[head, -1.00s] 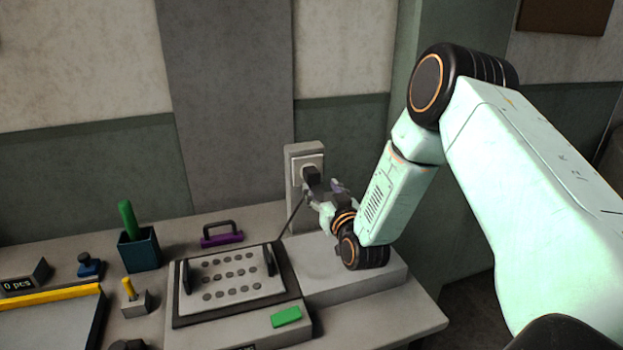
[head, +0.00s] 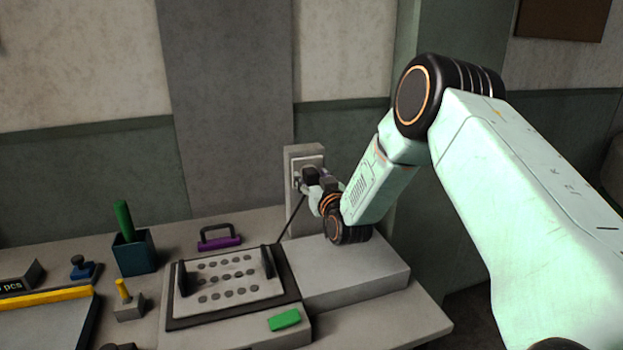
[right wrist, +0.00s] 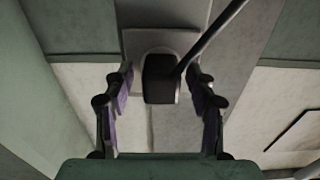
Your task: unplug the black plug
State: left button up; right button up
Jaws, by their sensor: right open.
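The black plug (head: 309,175) sits in the socket on the grey upright post (head: 290,209) at the back of the bench. Its dark cord (head: 291,217) runs down toward the panel with holes. My right gripper (head: 315,184) is at the plug, which it partly hides in the head view. In the right wrist view the black plug (right wrist: 160,78) lies between the two open fingers of my right gripper (right wrist: 161,88), with a gap on each side. The cord (right wrist: 208,40) leaves the plug toward the upper right. My left gripper is not in view.
A perforated panel (head: 215,299) with upright black end plates stands left of the post. A green block (head: 284,320), a purple handle (head: 220,240) and a dark blue cup (head: 135,254) with a green stick are nearby. The raised grey step (head: 350,276) below my arm is clear.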

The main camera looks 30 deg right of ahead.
aim_at(314, 181)
jog(key=shift+w+a, duration=0.1)
dwell(0.6)
grip_shut()
dwell(0.6)
jog(key=shift+s+a+f, duration=0.1)
jog(key=shift+s, duration=0.15)
jog(key=shift+s+a+p, duration=0.1)
jog(key=shift+s+p, duration=0.45)
jog(key=shift+s, duration=0.5)
jog(key=shift+p+v, duration=0.75)
jog(key=shift+v, duration=0.25)
